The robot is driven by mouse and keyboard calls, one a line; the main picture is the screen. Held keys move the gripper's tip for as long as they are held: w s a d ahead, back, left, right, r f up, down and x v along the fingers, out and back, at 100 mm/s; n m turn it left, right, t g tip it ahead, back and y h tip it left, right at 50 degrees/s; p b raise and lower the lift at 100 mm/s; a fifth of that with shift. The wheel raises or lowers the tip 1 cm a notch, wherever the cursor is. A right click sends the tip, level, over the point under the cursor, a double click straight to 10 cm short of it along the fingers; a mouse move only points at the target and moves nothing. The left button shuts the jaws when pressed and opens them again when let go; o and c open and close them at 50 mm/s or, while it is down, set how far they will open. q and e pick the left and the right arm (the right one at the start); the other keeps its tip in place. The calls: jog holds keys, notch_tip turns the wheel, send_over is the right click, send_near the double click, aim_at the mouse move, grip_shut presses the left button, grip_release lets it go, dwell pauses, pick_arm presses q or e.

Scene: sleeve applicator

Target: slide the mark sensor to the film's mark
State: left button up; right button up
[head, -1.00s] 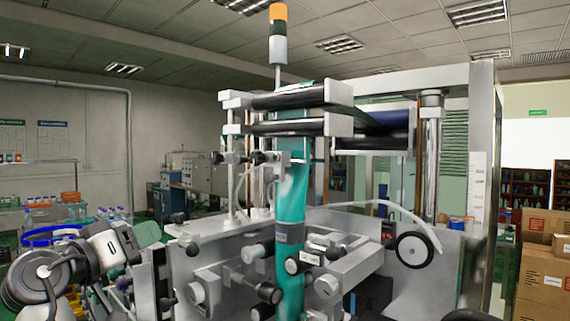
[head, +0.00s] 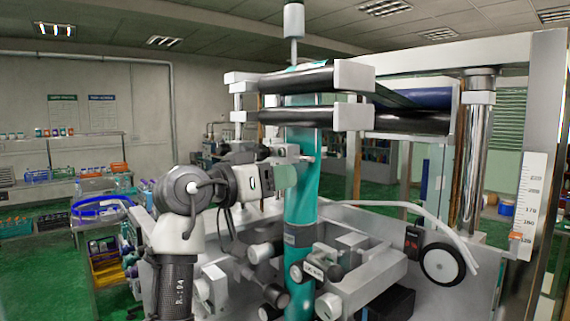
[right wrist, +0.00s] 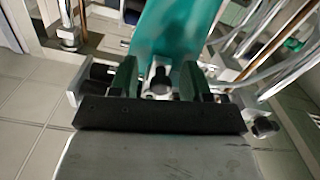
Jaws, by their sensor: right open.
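The film (head: 301,190) is a teal strip running down the middle of the machine. A dark grey band (head: 299,235) crosses it low down; I cannot tell whether this is the mark. What looks like the mark sensor (head: 284,152) is a small grey-and-black unit at the film's left edge, partly hidden by my arm. My right gripper (head: 286,176) is open just below and in front of it. My left gripper is not in view.
Black rollers (head: 295,117) cross above the film. Rods, knobs and a metal block (head: 345,262) crowd its lower part. A black-rimmed wheel (head: 441,264) and a scale (head: 531,205) are to the right. A shelf with bottles and bins stands at the left.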

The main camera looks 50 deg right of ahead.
jog(key=shift+d, duration=0.95)
jog(key=shift+a, duration=0.1)
jog(key=shift+s, duration=0.1)
grip_shut()
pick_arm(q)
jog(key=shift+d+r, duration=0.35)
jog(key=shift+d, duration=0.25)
